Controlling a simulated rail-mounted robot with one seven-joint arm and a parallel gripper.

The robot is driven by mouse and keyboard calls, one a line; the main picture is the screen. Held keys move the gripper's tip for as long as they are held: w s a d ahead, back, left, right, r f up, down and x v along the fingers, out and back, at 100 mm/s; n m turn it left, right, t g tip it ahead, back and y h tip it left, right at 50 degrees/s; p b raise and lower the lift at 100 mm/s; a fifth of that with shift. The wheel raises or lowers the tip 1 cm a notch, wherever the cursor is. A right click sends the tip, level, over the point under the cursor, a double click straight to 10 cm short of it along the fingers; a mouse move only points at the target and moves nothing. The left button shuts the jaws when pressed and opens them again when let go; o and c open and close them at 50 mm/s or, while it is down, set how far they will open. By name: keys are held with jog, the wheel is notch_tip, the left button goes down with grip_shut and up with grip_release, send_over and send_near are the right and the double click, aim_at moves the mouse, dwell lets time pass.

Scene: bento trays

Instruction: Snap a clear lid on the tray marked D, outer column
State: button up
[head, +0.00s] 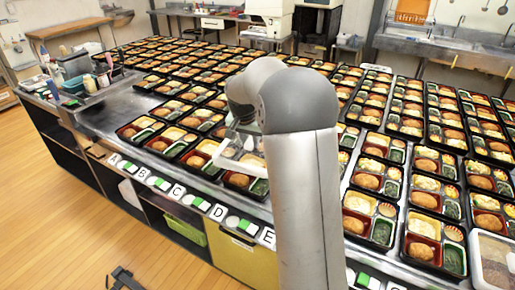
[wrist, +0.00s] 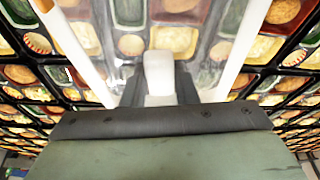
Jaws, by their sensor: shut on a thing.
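A clear lid (head: 243,158) with pale edges is held level or slightly tilted above the front-row trays in the head view. It also fills the upper middle of the wrist view (wrist: 205,45), with food trays showing through it. The D label (head: 218,212) is on the counter's front edge. The tray behind it (head: 229,187), in the outer row, is partly covered by the lid in the picture. My gripper (wrist: 160,75) is shut on the lid. In the head view my arm hides most of the gripper. The gap between lid and tray cannot be judged.
Rows of filled black trays stand close together on the steel counter (head: 112,112), on both sides of the lid. Labels A (head: 115,160), B, C and E (head: 267,237) run along the front edge. Bottles and containers stand at the far left end. Bare counter lies at left.

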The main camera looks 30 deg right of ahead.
aim_at(251, 138)
jog(key=f, duration=0.1)
jog(key=w+d+f+m, duration=0.1)
jog(key=f+m, duration=0.1)
jog(key=shift+w+d, duration=0.25)
jog(key=shift+w, duration=0.15)
jog(key=shift+s+f+b, duration=0.1)
jog(key=shift+f+b, duration=2)
jog(key=shift+f, duration=0.85)
jog(key=shift+f+b, duration=0.6)
jog(key=shift+b, duration=0.1)
jog(key=shift+f+b, duration=0.6)
jog(key=shift+f, duration=0.15)
jog(key=shift+f, duration=0.2)
jog(key=o, duration=1.6)
jog(key=shift+c, duration=0.2)
